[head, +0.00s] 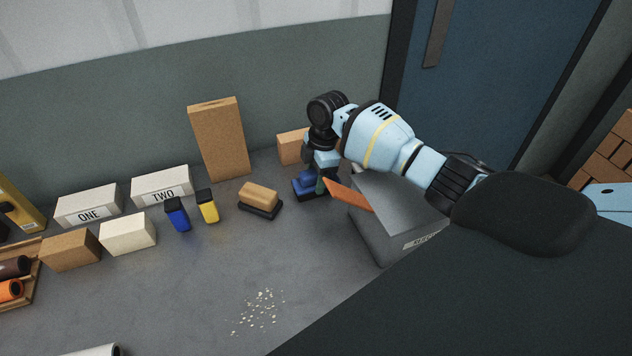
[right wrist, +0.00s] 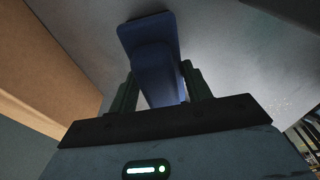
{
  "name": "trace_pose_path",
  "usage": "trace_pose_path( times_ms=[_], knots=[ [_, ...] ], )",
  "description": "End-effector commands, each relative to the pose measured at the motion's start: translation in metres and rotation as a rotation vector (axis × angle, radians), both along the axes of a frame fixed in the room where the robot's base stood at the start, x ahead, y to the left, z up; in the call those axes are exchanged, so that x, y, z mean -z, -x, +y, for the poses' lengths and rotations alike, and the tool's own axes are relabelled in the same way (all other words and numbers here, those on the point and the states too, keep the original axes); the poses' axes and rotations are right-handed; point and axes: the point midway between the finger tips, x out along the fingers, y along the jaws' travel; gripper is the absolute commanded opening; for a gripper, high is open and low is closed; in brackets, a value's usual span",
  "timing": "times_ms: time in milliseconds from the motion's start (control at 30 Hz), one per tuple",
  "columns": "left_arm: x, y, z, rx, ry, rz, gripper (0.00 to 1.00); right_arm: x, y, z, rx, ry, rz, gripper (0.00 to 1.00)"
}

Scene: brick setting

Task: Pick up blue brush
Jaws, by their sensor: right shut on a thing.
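The blue brush (head: 304,184) is near the back of the grey table, left of the grey box. My right gripper (head: 321,184) is shut on it from above. In the right wrist view the blue brush (right wrist: 150,45) runs between the two dark fingers of the right gripper (right wrist: 160,92), one on each side of its handle. Part of the brush is hidden by the gripper, and I cannot tell whether its underside touches the table. My left gripper is not in view.
A grey box (head: 376,232) with an orange piece (head: 348,194) stands close right. A tan-topped block (head: 260,197) and yellow (head: 207,207) and blue (head: 177,215) containers stand left. Cardboard boxes (head: 218,140) stand behind.

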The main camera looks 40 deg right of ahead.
Motion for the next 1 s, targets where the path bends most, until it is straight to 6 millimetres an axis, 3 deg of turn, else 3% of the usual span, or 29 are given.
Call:
trace_pose_path(
  times_ms=[333,700,1000],
  knots=[
    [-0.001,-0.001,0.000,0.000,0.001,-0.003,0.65,-0.009,-0.001,0.000,-0.001,0.000,-0.003,0.22],
    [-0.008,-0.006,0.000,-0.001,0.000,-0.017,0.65,-0.075,-0.001,0.000,-0.001,0.001,-0.007,0.22],
    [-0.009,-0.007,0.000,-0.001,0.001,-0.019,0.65,-0.101,-0.001,0.000,-0.001,0.000,-0.002,0.22]
  ],
)
